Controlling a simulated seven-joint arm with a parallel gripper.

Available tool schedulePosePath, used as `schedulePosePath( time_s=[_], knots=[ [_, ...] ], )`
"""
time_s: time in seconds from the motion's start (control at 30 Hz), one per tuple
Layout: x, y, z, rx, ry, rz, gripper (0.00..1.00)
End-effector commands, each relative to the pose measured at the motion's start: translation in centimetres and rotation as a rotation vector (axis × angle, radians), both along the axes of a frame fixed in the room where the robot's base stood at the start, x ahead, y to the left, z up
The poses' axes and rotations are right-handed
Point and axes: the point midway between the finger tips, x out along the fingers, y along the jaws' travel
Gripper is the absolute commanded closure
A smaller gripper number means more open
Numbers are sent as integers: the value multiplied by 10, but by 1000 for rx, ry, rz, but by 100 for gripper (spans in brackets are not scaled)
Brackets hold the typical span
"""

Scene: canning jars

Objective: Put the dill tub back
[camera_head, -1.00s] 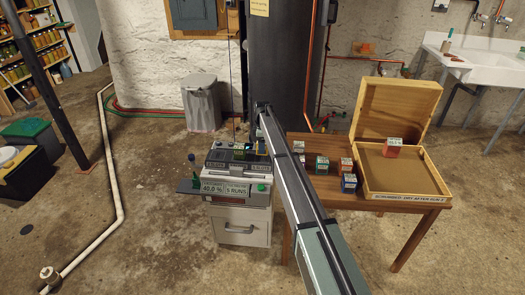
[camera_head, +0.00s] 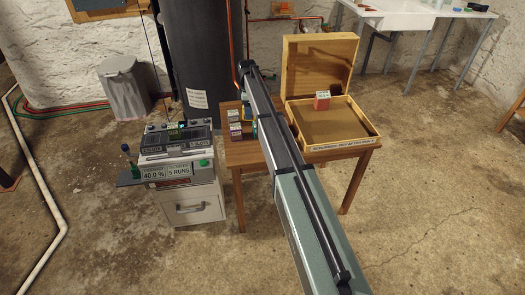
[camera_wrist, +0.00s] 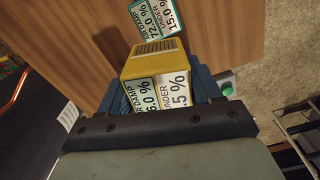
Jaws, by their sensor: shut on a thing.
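My gripper (camera_wrist: 158,88) is shut on a yellow tub (camera_wrist: 150,62) with a perforated top. Its two visible label faces read in part "6.0 %" and "UNDER .5 %"; no herb name is legible, so I cannot tell if it is dill. In the wrist view the tub is over the wooden table (camera_wrist: 78,32). Another tub with teal-edged labels (camera_wrist: 155,16) stands just beyond it. In the head view my arm covers much of the gripper and of the table's middle. Small tubs (camera_head: 236,131) show left of the arm.
An open wooden box (camera_head: 340,143) stands at the table's right, with a red and white tub (camera_head: 322,103) inside. Left of the table is a grey machine (camera_head: 178,152) with a green item (camera_head: 175,131) on top. A grey bin (camera_head: 125,90) stands behind.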

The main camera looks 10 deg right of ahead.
Motion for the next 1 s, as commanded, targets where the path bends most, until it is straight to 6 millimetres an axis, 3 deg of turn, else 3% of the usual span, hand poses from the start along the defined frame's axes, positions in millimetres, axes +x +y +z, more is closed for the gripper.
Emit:
schedulePosePath(
  time_s=[0.03,0.17,0.3,0.37,0.67,1.0],
  knots=[
    [-25,-17,0,0,0,-13,68],
    [-70,-43,1,0,0,-10,68],
    [-111,-43,1,0,0,53,68],
    [-123,-43,1,0,0,88,68],
    [-123,-42,-2,0,2,232,68],
    [-123,-42,-48,1,4,239,68]
  ],
)
